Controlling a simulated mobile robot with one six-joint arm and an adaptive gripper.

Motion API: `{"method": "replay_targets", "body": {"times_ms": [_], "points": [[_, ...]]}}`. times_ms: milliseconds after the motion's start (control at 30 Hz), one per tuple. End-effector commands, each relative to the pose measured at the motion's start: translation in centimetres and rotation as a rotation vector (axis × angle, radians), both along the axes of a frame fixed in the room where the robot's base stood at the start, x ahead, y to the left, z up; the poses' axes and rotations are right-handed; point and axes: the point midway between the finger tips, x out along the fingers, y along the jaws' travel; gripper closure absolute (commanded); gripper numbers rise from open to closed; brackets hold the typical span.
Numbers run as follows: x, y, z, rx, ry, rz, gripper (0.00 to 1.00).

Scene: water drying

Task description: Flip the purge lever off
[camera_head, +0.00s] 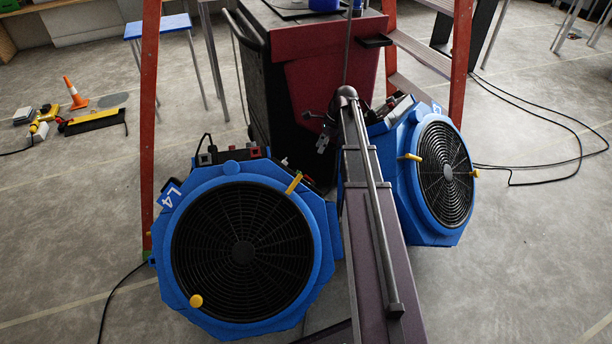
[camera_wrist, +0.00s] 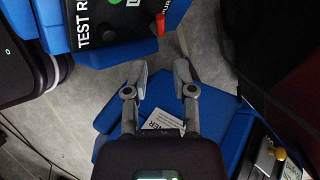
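In the wrist view, a small orange-red lever (camera_wrist: 160,24) stands on a black panel (camera_wrist: 112,22) marked "TEST R", on top of a blue housing. I take it for the purge lever; its small side label is only partly readable. My gripper (camera_wrist: 160,70) has its two fingers apart with nothing between them. The lever lies beyond the fingertips, near the picture's middle, and is not touched. In the head view my gripper (camera_head: 322,142) hangs between the two blue fans, and I cannot make out the lever there.
The left blue fan (camera_head: 240,250) and right blue fan (camera_head: 440,170) stand close on either side of my arm. An orange ladder (camera_head: 152,120) and a dark red cabinet (camera_head: 325,50) are behind them. Black cables (camera_head: 560,180) lie on the floor at right.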

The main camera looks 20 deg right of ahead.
Motion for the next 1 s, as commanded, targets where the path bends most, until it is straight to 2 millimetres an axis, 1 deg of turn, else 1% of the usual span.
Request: {"method": "replay_targets", "body": {"times_ms": [167,367,1000], "points": [[0.0,0.0,-0.6,0.0,-0.001,-0.001,0.66],[0.0,0.4,-1.8,0.0,-0.001,0.0,0.66],[0.3,2.3,-6.7,0.0,-0.001,-0.003,0.66]]}}
